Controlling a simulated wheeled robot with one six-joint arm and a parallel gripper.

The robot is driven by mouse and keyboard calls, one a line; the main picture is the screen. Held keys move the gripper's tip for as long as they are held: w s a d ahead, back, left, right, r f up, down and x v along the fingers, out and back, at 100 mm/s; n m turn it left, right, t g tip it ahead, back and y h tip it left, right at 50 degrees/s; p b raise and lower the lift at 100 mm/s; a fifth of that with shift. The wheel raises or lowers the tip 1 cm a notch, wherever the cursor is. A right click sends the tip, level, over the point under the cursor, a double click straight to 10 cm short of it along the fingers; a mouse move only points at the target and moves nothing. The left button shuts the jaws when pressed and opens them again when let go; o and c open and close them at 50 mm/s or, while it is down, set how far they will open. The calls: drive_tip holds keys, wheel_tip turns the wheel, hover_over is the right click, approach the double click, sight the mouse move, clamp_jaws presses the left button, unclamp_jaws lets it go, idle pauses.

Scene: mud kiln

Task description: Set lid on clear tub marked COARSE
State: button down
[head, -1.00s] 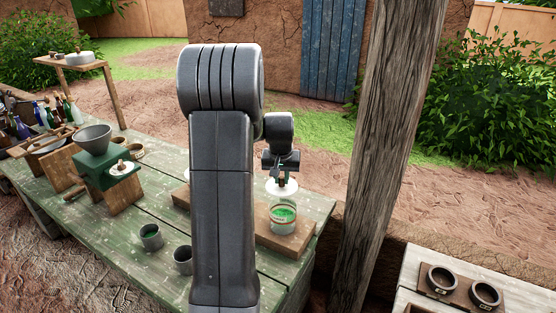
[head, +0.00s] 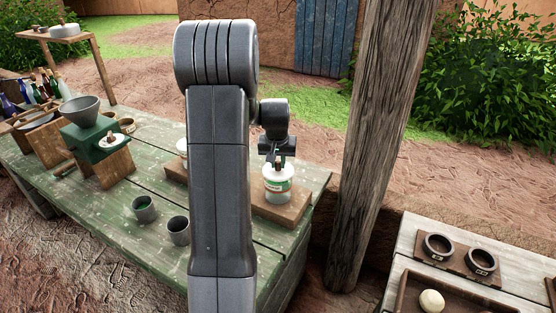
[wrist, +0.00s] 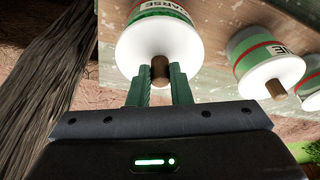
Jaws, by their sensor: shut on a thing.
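My gripper (head: 277,160) is shut on the wooden knob (wrist: 160,70) of a round white lid (wrist: 158,45). The lid sits level at the top of the clear tub (head: 277,191), which holds green stuff and has a red-banded label. In the wrist view the label's visible letters read "ARSE" on the tub (wrist: 160,7) behind the lid. The lid covers the tub's mouth and looks in contact with the rim, but I cannot tell whether it is fully seated. The tub stands upright on a wooden board (head: 291,213).
A lidded tub (wrist: 256,46) with "NE" showing stands beside it, with another at the right edge. Two grey cups (head: 178,231) stand on the green table (head: 110,205). A wooden post (head: 375,150) rises close to the right. My arm hides the table's middle.

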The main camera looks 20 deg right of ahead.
drive_tip(key=shift+f, duration=0.25)
idle(0.3)
drive_tip(key=c, duration=1.3)
unclamp_jaws()
drive_tip(key=shift+o, duration=0.2)
drive_tip(key=shift+r, duration=0.1)
drive_tip(key=b+v, duration=0.2)
drive_tip(key=v, duration=1.1)
drive_tip(key=shift+r, duration=0.4)
drive_tip(key=shift+s+f, duration=0.1)
drive_tip(key=shift+f, duration=0.05)
drive_tip(key=p+x, duration=0.1)
drive_tip(key=x, duration=1.2)
drive_tip(key=shift+f+p, duration=0.3)
drive_tip(key=shift+p, duration=0.1)
drive_tip(key=shift+r, duration=0.2)
